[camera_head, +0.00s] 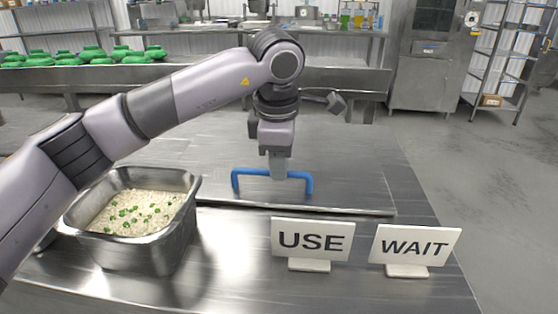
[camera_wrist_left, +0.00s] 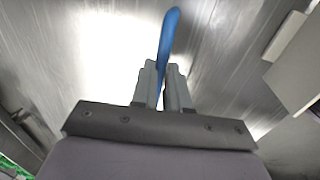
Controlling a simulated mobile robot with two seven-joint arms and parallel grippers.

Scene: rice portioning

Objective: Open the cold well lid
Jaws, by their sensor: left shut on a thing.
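The cold well lid (camera_head: 345,192) is a flat steel plate lying on the steel counter, with a blue bar handle (camera_head: 308,183) standing on it. My left gripper (camera_head: 278,174) reaches down from above and is shut on the middle of the handle. In the left wrist view the two grey fingers (camera_wrist_left: 163,88) sit on either side of the blue handle (camera_wrist_left: 170,30). The lid looks flat on the counter; I cannot tell whether its edge is lifted. My right gripper is not in view.
A deep steel pan (camera_head: 150,255) of rice with green bits stands at the left, under my left arm. A USE sign (camera_head: 312,240) and a WAIT sign (camera_head: 414,246) stand at the front of the counter (camera_head: 240,280). Green items (camera_head: 95,55) sit on a far bench.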

